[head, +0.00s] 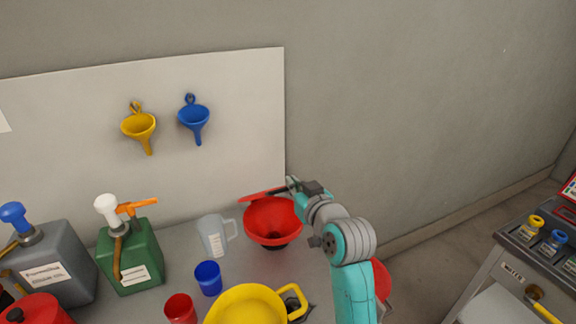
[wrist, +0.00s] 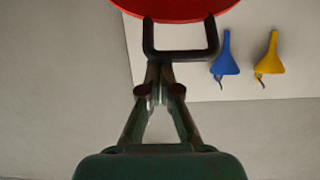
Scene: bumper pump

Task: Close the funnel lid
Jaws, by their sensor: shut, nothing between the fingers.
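The red funnel (head: 273,222) stands on the grey bench, left of my arm. Its red lid (head: 262,196) is raised at the back rim, tilted, so the bowl shows open. My gripper (head: 291,185) is beside the lid's right end, at the funnel's back right. In the wrist view my gripper (wrist: 157,72) has its fingers together and empty. The underside or face of a red round part, seemingly the lid (wrist: 178,10), shows at the top edge. A dark U-shaped bracket (wrist: 182,56) lies between it and my fingertips; I cannot tell whether they touch.
A clear measuring jug (head: 214,237), a blue cup (head: 208,279), a red cup (head: 180,309) and a yellow pan-like funnel (head: 243,304) stand left and in front. A green canister (head: 131,261) is further left. The wall behind has hanging funnels (head: 139,126). A cart (head: 515,262) is at right.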

